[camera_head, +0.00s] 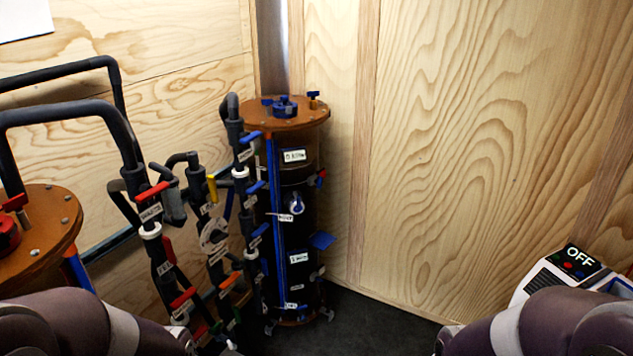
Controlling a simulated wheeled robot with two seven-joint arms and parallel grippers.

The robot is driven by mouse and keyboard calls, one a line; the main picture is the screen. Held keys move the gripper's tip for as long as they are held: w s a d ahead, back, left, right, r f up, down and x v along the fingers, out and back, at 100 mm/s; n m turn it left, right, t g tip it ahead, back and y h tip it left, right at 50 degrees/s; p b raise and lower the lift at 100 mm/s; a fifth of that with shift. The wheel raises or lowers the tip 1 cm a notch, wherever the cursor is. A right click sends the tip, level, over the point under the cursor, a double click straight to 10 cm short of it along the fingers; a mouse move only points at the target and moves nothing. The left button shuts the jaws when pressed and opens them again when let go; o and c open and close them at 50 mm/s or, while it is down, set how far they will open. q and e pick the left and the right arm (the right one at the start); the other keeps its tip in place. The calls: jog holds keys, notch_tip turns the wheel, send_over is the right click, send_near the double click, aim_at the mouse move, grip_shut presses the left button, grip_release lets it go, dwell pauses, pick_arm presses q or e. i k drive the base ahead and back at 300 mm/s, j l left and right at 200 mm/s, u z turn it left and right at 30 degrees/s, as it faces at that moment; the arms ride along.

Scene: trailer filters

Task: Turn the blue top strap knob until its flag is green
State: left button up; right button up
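A tall dark filter cylinder with an orange-brown lid (304,117) stands in the corner, marked with blue parts. A round blue knob (285,108) sits on its lid. A small blue part with a red tip (320,179) sticks out on the right side, near the upper band. A white-and-blue round part (296,204) is on the front. I cannot tell for sure which is the top strap knob, and no green flag is discernible on these parts. My arm links show at the bottom left and bottom right corners. Both grippers are out of view.
Dark pipes with coloured valve handles (152,190) stand close to the left of the cylinder. Another orange lid (36,220) with a red knob is at far left. A white box with an OFF display (580,257) is at lower right. Dark floor (380,325) is clear right of the cylinder.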

aim_at(318, 181)
jog(key=i+l, duration=0.25)
jog(key=i, duration=0.3)
jog(key=i+l+u, duration=0.1)
jog(key=i+l, duration=0.15)
jog(key=i, duration=0.3)
jog(key=i+l, duration=0.3)
jog(key=i, duration=0.2)
jog(key=i+l+u, duration=0.1)
jog(key=i+l, duration=0.2)
jog(key=i, duration=0.25)
jog(key=i+l, duration=0.3)
jog(key=i, duration=0.2)
jog(key=u, duration=0.05)
